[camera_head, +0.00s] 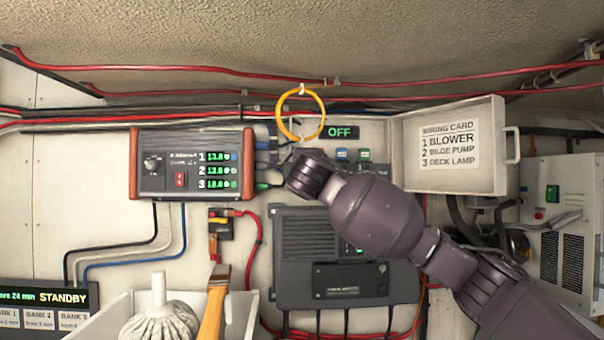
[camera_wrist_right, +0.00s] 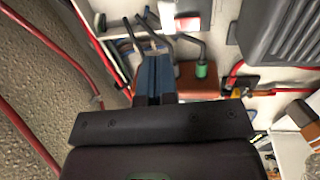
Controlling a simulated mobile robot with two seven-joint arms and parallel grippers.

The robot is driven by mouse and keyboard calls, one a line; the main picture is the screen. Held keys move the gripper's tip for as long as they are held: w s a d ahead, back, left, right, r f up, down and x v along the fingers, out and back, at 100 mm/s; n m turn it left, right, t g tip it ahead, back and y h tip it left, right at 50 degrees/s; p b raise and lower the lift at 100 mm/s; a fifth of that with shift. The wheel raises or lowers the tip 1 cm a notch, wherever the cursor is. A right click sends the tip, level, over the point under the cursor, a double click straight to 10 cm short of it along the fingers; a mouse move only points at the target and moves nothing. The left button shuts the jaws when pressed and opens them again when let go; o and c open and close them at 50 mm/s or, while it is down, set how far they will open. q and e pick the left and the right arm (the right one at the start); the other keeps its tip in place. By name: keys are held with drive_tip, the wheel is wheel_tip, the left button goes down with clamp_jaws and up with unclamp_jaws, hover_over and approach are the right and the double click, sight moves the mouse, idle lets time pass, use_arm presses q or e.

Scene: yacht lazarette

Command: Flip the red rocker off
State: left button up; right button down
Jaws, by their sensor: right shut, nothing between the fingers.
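A red rocker (camera_head: 180,180) sits on the front of a dark power unit (camera_head: 190,164) with orange-red end caps, left of centre in the head view. Beside it are a knob and three green readouts. Which way the rocker is tipped is too small to tell. My right gripper (camera_head: 284,166) is beside the unit's right end, near its cable plugs, well to the right of the rocker. In the right wrist view my right gripper (camera_wrist_right: 154,64) has its fingers together and empty, near an orange-red end cap (camera_wrist_right: 198,80). My left gripper is not in view.
A yellow ring (camera_head: 301,114) hangs above my right gripper. An open box lid with a wiring card (camera_head: 448,146) stands right of it, beside an OFF display (camera_head: 341,133). A grey finned unit (camera_head: 300,240) is below. A white bin (camera_head: 108,322) holds a brush and a mop-like item.

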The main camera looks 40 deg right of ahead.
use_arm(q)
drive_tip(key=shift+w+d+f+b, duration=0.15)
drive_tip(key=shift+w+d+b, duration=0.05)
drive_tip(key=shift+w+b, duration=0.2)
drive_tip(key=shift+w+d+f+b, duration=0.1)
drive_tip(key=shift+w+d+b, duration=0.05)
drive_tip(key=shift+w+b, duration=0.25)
use_arm(e)
drive_tip(key=r+v, duration=0.1)
drive_tip(key=v, duration=0.5)
drive_tip(key=shift+s, duration=0.25)
drive_tip(key=shift+a+r, duration=0.15)
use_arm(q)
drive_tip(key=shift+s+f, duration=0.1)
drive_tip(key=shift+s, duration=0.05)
